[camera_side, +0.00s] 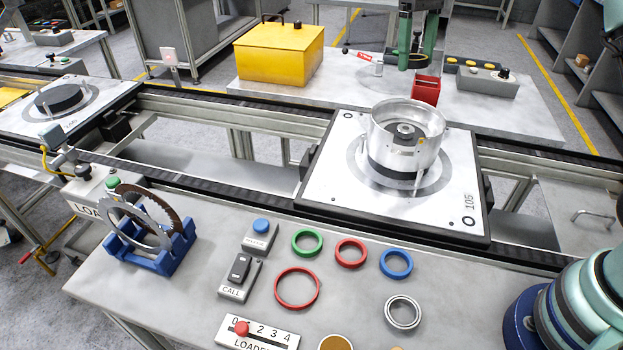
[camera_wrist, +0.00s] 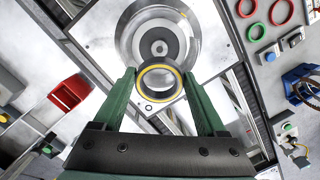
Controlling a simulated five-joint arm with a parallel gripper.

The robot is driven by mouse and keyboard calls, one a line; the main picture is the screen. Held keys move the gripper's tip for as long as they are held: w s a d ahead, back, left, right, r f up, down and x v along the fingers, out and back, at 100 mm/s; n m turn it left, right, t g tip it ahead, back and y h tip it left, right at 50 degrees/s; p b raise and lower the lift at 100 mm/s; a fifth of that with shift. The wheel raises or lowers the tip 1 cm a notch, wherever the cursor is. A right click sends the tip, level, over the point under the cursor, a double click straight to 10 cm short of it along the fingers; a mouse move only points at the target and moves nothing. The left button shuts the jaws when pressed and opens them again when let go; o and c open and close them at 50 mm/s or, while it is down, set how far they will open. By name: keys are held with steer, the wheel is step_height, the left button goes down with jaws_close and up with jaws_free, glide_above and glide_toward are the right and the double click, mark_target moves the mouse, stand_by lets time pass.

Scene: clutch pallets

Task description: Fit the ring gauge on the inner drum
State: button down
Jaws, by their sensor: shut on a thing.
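My gripper (camera_wrist: 160,78) is shut on a dark ring gauge with a yellow rim (camera_wrist: 142,75); its green fingers stand on either side of the ring. In the side view my gripper (camera_side: 416,55) is at the top, with the dark ring (camera_side: 402,62) low between the fingers. A silver drum (camera_side: 388,150) stands upright on the white pallet (camera_side: 345,135), with the smaller inner drum (camera_side: 404,131) inside it. In the wrist view the ring covers part of the drum's near side (camera_wrist: 195,35) and sits below the inner drum (camera_wrist: 160,30) in the picture, not around it.
A red bin (camera_side: 425,90) and a yellow box (camera_side: 280,52) are on the back table. The front bench holds green, red and blue rings (camera_side: 397,263), switches and a blue rack (camera_side: 150,262). Another pallet (camera_side: 30,125) is on the rail at left.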

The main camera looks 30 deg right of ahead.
steer(key=t, duration=0.2)
glide_above(408, 129)
step_height(408, 129, down, 8)
steer(key=shift+f, duration=3.15)
steer(key=shift+s+f, duration=0.1)
steer(key=shift+f, duration=0.25)
steer(key=shift+r, duration=0.85)
stand_by(1.6)
steer(key=shift+f, duration=0.65)
stand_by(0.7)
